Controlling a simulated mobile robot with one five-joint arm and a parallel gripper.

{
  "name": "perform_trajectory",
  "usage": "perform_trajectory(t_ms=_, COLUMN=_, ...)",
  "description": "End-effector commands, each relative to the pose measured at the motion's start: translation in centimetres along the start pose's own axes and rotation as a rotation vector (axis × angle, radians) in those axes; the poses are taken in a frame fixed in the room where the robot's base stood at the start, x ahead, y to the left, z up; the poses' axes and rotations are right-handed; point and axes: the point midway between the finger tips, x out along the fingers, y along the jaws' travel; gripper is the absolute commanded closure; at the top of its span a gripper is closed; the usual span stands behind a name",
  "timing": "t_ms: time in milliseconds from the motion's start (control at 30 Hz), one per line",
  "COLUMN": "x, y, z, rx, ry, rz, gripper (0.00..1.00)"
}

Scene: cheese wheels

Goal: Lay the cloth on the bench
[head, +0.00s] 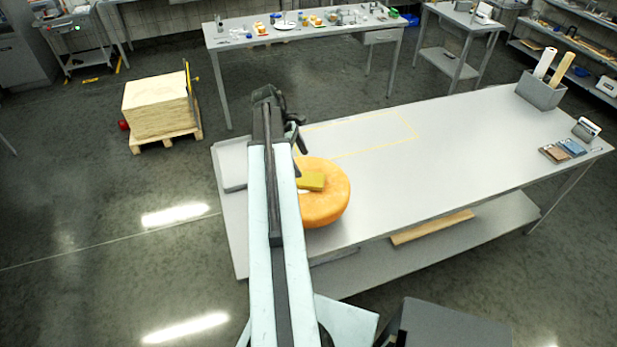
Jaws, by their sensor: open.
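An orange cheese wheel (328,205) lies flat near the left end of the grey bench (440,160). A folded olive-yellow piece that looks like the cloth (312,181) rests on top of the wheel. My arm crosses in front of the left side of the wheel and may hide part of the cloth. My gripper (298,138) is above the bench, beyond the wheel in the picture. It is open, and I see nothing held in it. It is apart from the cloth.
A thin yellow outline (385,143) marks bare bench top behind the wheel. A grey box with rolls (541,90) and small items stand at the right end. The bench's middle is clear.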

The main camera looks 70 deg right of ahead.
Motion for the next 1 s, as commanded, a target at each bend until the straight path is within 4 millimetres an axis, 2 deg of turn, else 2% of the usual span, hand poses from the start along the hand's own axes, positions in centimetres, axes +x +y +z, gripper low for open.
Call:
perform_trajectory(t_ms=300, x=3.0, y=-0.1, z=-0.3, rx=0.001, ry=0.001, rz=0.001, gripper=0.11)
perform_trajectory(t_ms=467, x=3.1, y=-0.1, z=-0.2, rx=0.001, ry=0.001, rz=0.001, gripper=0.11)
perform_trajectory(t_ms=800, x=8.1, y=-0.4, z=-0.6, rx=0.000, ry=0.002, rz=0.001, gripper=0.11)
perform_trajectory(t_ms=1000, x=7.8, y=-0.4, z=-0.3, rx=0.000, ry=0.002, rz=0.001, gripper=0.11)
